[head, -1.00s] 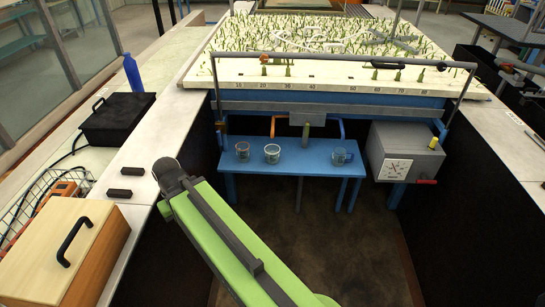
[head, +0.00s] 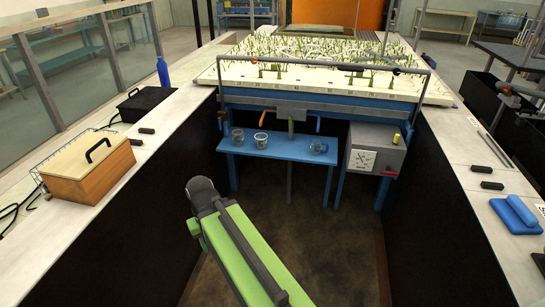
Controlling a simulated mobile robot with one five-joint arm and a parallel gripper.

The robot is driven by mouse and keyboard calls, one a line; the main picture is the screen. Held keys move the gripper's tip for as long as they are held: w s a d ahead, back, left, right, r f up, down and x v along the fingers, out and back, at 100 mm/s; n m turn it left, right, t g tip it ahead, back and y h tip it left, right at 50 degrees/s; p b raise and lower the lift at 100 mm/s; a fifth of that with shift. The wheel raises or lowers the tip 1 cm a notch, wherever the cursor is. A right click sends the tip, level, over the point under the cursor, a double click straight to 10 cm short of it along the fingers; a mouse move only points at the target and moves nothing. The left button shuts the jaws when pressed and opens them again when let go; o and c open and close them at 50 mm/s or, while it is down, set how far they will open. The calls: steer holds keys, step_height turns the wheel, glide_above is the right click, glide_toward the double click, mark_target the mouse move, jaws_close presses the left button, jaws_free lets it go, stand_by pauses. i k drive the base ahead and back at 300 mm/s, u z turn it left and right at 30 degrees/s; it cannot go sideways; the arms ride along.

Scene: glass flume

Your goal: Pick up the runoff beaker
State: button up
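Three small clear vessels stand on a blue shelf table (head: 272,151) below the planted tray. One is at the left (head: 238,134), one just right of it (head: 261,138), and one near the right end (head: 319,147). Nothing readable shows which is the runoff beaker. No gripper fingers show.
Dark-sided counters flank the clear floor (head: 300,270). A wooden box (head: 90,172), a black case (head: 147,103) and a blue bottle (head: 162,72) are on the left. A grey dial box (head: 378,150) stands right of the blue table. A blue roll (head: 520,212) lies on the right counter.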

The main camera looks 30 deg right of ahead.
mark_target(261, 141)
steer(key=u, duration=0.5)
steer(key=k, duration=0.15)
steer(key=z, duration=1.55)
steer(key=i, duration=2.55)
steer(key=u, duration=4.2)
steer(key=k, duration=0.25)
steer(key=z, duration=0.75)
